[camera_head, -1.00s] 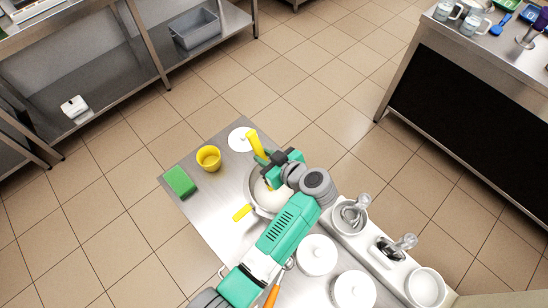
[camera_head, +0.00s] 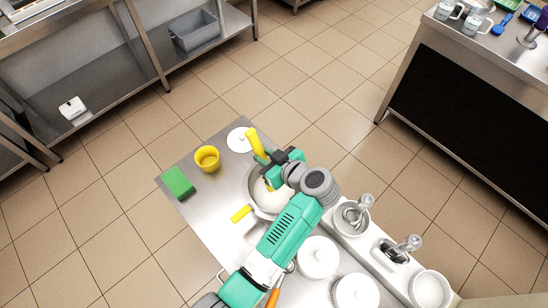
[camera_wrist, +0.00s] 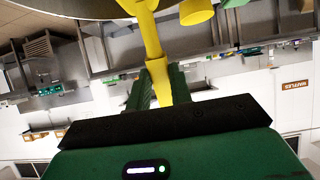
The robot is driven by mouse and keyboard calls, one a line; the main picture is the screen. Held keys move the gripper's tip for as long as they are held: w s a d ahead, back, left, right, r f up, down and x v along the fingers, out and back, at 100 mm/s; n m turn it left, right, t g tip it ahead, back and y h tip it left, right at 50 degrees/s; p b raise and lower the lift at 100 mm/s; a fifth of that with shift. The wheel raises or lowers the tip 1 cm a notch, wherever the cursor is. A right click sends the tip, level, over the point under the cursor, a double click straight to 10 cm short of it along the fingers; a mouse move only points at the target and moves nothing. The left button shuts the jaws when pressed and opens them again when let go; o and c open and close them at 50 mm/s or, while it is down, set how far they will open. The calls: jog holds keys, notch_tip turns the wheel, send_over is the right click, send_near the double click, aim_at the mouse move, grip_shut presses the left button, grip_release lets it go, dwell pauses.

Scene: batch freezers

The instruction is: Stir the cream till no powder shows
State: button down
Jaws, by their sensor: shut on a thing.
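A steel pan (camera_head: 254,193) with a yellow handle (camera_head: 241,213) stands on the steel table and holds pale cream (camera_head: 272,198). My arm covers much of it, and I cannot tell whether powder shows. My gripper (camera_head: 266,163) is over the pan's far side, shut on a yellow-handled tool (camera_head: 254,143) whose handle sticks up past the fingers. In the wrist view my gripper (camera_wrist: 158,88) is shut on the same yellow tool (camera_wrist: 153,45), with the pan's edge (camera_wrist: 60,8) at the top. The tool's working end is hidden.
White lidded tubs (camera_head: 318,257) stand at the front. A white rack (camera_head: 385,262) with steel utensils runs along the right. The table's left front is clear.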

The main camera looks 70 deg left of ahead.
jog(key=d, duration=0.1)
jog(key=s+d, duration=0.1)
jog(key=d, duration=0.1)
jog(key=shift+s+r+p, duration=0.1)
jog(key=shift+s+p, duration=0.05)
jog(key=shift+p, duration=0.2)
jog(key=shift+w+a+f+b, duration=0.2)
jog(key=shift+w+a+b, duration=0.1)
jog(key=shift+w+b, duration=0.3)
jog(key=shift+w+a+f+b, duration=0.15)
jog(key=shift+w+a+b, duration=0.1)
jog(key=shift+w+b, duration=0.3)
notch_tip(320, 180, up, 5)
jog(key=p, duration=0.3)
jog(key=shift+s+r+p, duration=0.15)
jog(key=shift+r+p, duration=0.05)
jog(key=shift+p, duration=0.15)
jog(key=shift+r, duration=0.15)
jog(key=d+r+y+p, duration=0.1)
jog(key=p, duration=0.2)
jog(key=w+d+r+g+y+p, duration=0.1)
jog(key=p, duration=0.2)
jog(key=shift+d+r+p, duration=0.15)
jog(key=shift+r+p, duration=0.1)
jog(key=shift+p, duration=0.05)
